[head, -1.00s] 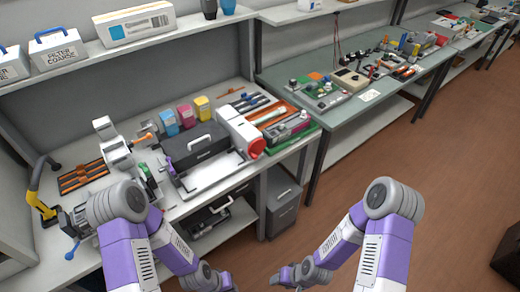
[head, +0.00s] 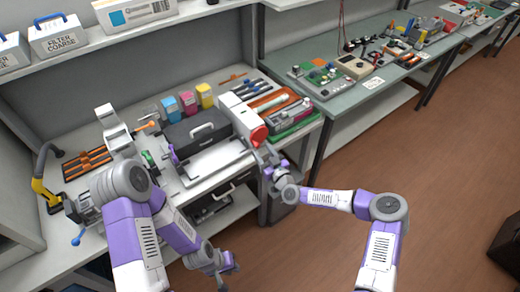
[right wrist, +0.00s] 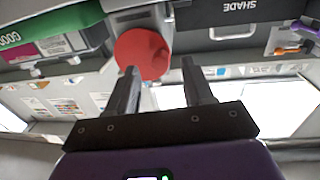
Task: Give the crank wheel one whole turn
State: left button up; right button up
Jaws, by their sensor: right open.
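The crank wheel looks to be the red disc (head: 258,137) on the near end of a white machine (head: 236,112), at the front edge of the bench. In the right wrist view the red disc (right wrist: 143,53) lies just beyond my right gripper's left fingertip. My right gripper (head: 262,158) is just below and in front of the disc, open, with nothing between its fingers (right wrist: 160,66). I cannot tell whether a finger touches the disc. My left gripper (head: 230,263) hangs low in front of the bench, away from the wheel; its jaws are too small to read.
A black case (head: 197,138) stands left of the machine. Cyan, magenta and yellow cartridges (head: 188,104) stand behind it. A green and orange tray (head: 283,105) with parts lies to the right. The floor (head: 440,180) in front is clear.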

jog(key=shift+x, duration=1.25)
jog(key=shift+s, duration=0.1)
jog(key=shift+c, duration=0.5)
grip_shut()
